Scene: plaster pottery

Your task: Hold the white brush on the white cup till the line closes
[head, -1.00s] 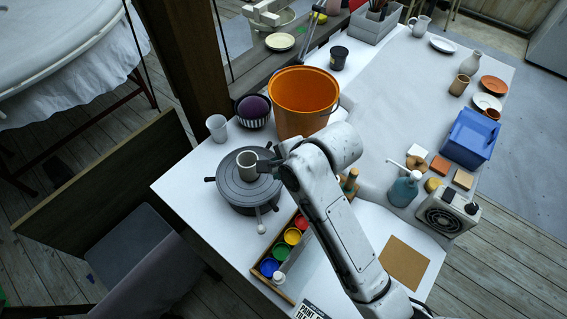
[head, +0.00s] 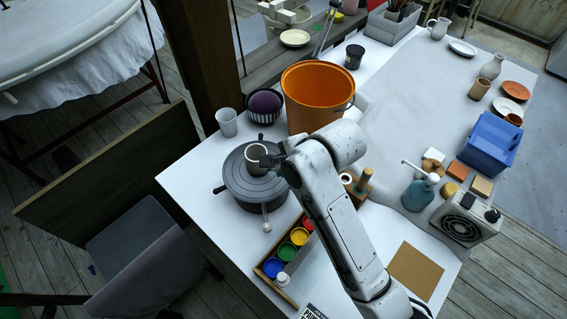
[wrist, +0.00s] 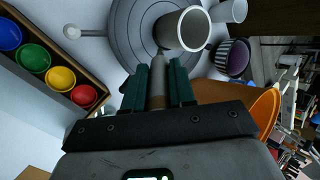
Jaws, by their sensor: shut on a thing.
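The white cup (head: 256,160) stands on the grey turntable (head: 238,186). In the wrist view the cup (wrist: 187,30) lies just beyond my fingertips, and the turntable (wrist: 127,25) is behind it. My gripper (wrist: 158,66) is shut on the brush (wrist: 157,85), whose shaft runs between the dark green fingers. The brush's far end overlaps the cup's lower wall in the picture; I cannot tell whether it touches. No painted line can be made out on the cup. In the head view my gripper (head: 273,161) is beside the cup's right side, and the brush is hidden.
A wooden tray of paint pots (head: 284,259) lies in front. A soap bottle (head: 418,192) and blue crate (head: 488,143) are right.

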